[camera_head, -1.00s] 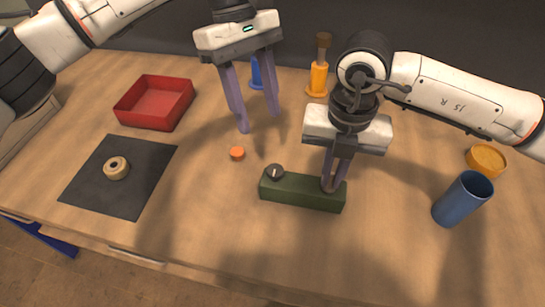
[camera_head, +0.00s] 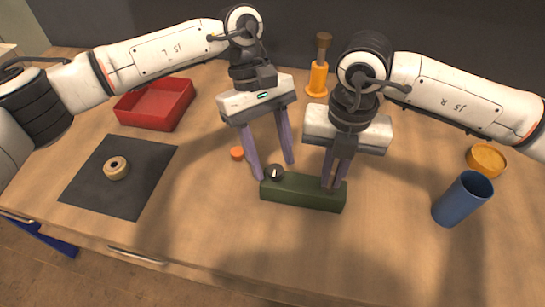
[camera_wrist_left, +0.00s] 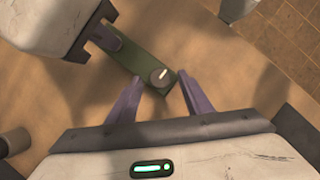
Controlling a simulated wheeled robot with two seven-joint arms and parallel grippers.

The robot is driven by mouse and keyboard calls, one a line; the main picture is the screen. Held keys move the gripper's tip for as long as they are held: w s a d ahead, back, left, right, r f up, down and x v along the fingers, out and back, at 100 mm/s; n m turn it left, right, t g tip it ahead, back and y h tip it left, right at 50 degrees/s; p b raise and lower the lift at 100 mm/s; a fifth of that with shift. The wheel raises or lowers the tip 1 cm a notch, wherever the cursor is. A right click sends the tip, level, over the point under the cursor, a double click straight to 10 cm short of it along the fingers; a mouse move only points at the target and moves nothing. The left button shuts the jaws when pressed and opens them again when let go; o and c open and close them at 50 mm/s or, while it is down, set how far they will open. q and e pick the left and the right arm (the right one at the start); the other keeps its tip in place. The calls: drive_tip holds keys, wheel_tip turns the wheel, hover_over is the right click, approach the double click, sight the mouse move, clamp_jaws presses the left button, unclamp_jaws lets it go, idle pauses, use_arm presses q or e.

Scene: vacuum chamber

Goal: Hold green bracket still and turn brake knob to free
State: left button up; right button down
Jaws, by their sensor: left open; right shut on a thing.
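The green bracket (camera_head: 303,193) lies on the table at the middle of the head view. The dark round brake knob (camera_head: 274,173) with a pale pointer line sits on its left end. The knob also shows in the left wrist view (camera_wrist_left: 161,77), between and just beyond my left fingertips. My right gripper (camera_head: 333,187) is shut on the right part of the bracket. My left gripper (camera_head: 272,171) is open, its fingers apart around the knob in the head view. I cannot tell whether they touch it.
An orange cap (camera_head: 237,153) lies close left of the knob. A red tray (camera_head: 155,103) and a black mat (camera_head: 110,190) with a tan ring (camera_head: 116,168) are at left.

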use_arm(q)
drive_tip(key=shift+s+d+f, duration=0.1)
drive_tip(key=shift+s+f, duration=0.05)
drive_tip(key=shift+f, duration=0.2)
drive_tip(key=c, duration=1.1)
drive_tip(key=shift+o, duration=0.2)
